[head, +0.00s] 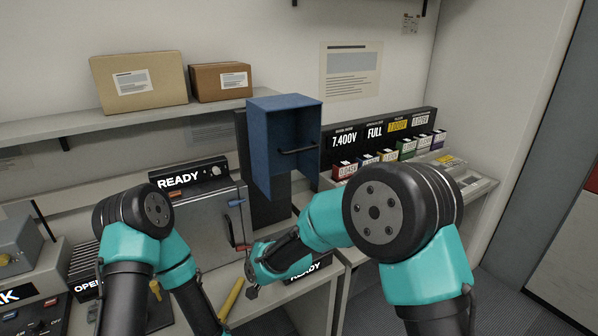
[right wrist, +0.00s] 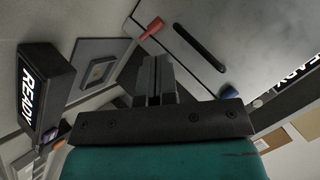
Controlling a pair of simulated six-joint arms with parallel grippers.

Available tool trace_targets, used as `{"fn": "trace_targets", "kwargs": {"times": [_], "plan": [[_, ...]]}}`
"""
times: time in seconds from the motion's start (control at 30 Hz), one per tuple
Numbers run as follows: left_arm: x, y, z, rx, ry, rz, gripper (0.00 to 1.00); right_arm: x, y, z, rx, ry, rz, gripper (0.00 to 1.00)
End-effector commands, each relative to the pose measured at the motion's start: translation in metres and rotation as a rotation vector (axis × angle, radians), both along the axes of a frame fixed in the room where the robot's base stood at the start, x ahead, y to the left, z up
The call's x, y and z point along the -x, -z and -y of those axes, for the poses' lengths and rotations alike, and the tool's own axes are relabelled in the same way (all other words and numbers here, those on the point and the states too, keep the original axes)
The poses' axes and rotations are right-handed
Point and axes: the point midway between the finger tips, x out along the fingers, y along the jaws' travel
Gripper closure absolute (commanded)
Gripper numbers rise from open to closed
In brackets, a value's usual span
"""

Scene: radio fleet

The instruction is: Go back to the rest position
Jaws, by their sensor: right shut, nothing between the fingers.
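My right gripper (head: 252,291) is in front of the lower right of the grey metal cabinet (head: 200,225). In the right wrist view its two dark fingers (right wrist: 153,80) are together with nothing between them. They point toward the cabinet front, which carries a red lever (right wrist: 152,28), a black bar handle (right wrist: 199,47) and a blue lever (right wrist: 229,91). The fingers look apart from all three. My left arm reaches down past the cabinet's left side to the lower edge of the head view. My left gripper is not in view.
A blue open box (head: 262,150) with a black handle stands above and behind my right arm. Several coloured battery-like packs (head: 407,149) line the right bench. A yellow bar (head: 230,299) lies between my arms. Two cardboard boxes (head: 137,82) (head: 221,82) sit on the shelf.

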Motion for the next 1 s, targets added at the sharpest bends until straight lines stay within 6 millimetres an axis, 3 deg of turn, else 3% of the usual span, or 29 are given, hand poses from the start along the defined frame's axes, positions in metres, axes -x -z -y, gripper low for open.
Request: {"fn": "trace_targets", "kwargs": {"times": [0.17,0.47,0.67,0.8,1.0], "plan": [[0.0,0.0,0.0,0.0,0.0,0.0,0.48,-0.003,0.034,0.044,0.05,0.027,-0.038,1.0],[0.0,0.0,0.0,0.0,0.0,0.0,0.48,0.021,0.126,0.173,0.194,0.076,-0.168,1.0],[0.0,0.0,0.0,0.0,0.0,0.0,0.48,0.069,0.184,0.264,0.28,0.095,-0.289,1.0],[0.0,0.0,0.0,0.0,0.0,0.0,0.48,0.116,0.217,0.321,0.325,0.1,-0.383,1.0],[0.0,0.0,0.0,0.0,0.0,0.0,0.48,0.193,0.249,0.383,0.36,0.09,-0.518,1.0]]}}
